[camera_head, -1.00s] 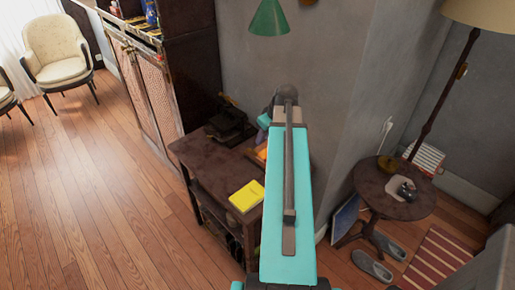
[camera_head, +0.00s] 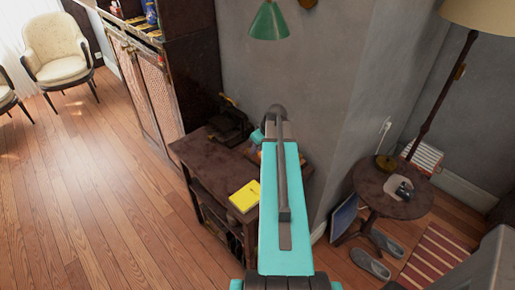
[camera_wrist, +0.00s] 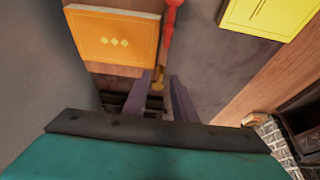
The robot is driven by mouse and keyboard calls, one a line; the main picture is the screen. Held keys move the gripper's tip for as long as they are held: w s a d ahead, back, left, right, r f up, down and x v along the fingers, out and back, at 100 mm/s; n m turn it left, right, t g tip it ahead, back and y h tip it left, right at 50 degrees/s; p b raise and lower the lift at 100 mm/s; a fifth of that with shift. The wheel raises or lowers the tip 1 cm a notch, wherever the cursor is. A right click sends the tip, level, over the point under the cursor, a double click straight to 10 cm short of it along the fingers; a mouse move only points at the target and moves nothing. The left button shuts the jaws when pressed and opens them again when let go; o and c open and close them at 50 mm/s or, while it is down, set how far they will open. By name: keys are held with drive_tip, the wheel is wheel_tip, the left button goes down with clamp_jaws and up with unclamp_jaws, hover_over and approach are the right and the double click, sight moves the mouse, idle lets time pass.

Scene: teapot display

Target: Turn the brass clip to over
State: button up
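A small brass-coloured piece (camera_wrist: 158,78), which may be the brass clip, shows in the wrist view at the lower end of a red rod-like thing (camera_wrist: 170,38). It is small, and I cannot tell which way it is turned. My gripper (camera_wrist: 160,88) has its two purple-grey fingers apart, with the brass piece seen in line with the gap between them. I cannot tell whether they touch it. In the head view my own teal arm hides the fingers and the brass piece.
An orange panel with three diamonds (camera_wrist: 115,40) is near the fingers. A grey wall (camera_head: 300,80) stands close behind. A round side table (camera_head: 375,205) is at right; open floor lies left.

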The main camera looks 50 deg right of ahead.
drive_tip(key=shift+w+f, duration=0.15)
drive_tip(key=shift+f, duration=0.2)
drive_tip(key=shift+c, duration=0.4)
